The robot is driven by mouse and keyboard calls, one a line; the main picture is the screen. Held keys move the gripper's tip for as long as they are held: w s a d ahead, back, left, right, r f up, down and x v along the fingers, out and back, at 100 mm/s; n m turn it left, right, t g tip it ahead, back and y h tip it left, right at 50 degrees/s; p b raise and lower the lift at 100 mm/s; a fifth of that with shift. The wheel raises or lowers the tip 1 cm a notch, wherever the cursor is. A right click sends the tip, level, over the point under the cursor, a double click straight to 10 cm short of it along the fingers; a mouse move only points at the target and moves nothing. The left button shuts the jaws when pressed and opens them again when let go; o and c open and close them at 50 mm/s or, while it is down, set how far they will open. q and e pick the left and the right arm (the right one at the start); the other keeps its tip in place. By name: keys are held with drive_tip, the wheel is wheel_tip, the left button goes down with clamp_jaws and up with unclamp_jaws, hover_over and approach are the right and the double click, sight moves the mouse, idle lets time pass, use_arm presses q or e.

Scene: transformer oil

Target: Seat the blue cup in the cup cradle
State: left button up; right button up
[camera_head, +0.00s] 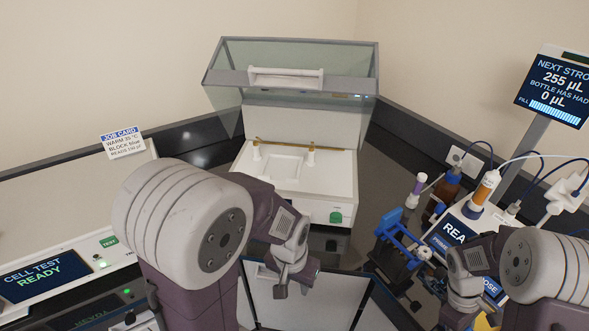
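No blue cup can be made out for certain. The likely cup cradle is the pale recess (284,166) between two small posts in the white instrument (323,196) at the back centre, under a raised clear lid. My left gripper (292,288) points down in front of this instrument, apart from it, above the pale panels. No held object can be made out at it, and its finger gap is unclear. My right gripper (458,318) is low at the right, partly cut off by the frame edge, so its fingers are unclear.
The clear lid (290,80) with a white handle stands raised. A blue frame (398,245), a brown bottle (441,196) and a dosing unit with cables crowd the right. A cell test unit (60,270) stands at the left. Pale upright panels (335,297) are at the front centre.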

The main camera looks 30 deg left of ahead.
clamp_jaws()
drive_tip(key=shift+w+r+p, duration=0.1)
drive_tip(key=shift+r+p, duration=0.8)
wheel_tip(320, 180, up, 2)
drive_tip(key=shift+r+p, duration=0.25)
drive_tip(key=shift+p, duration=1)
drive_tip(key=shift+f, duration=0.1)
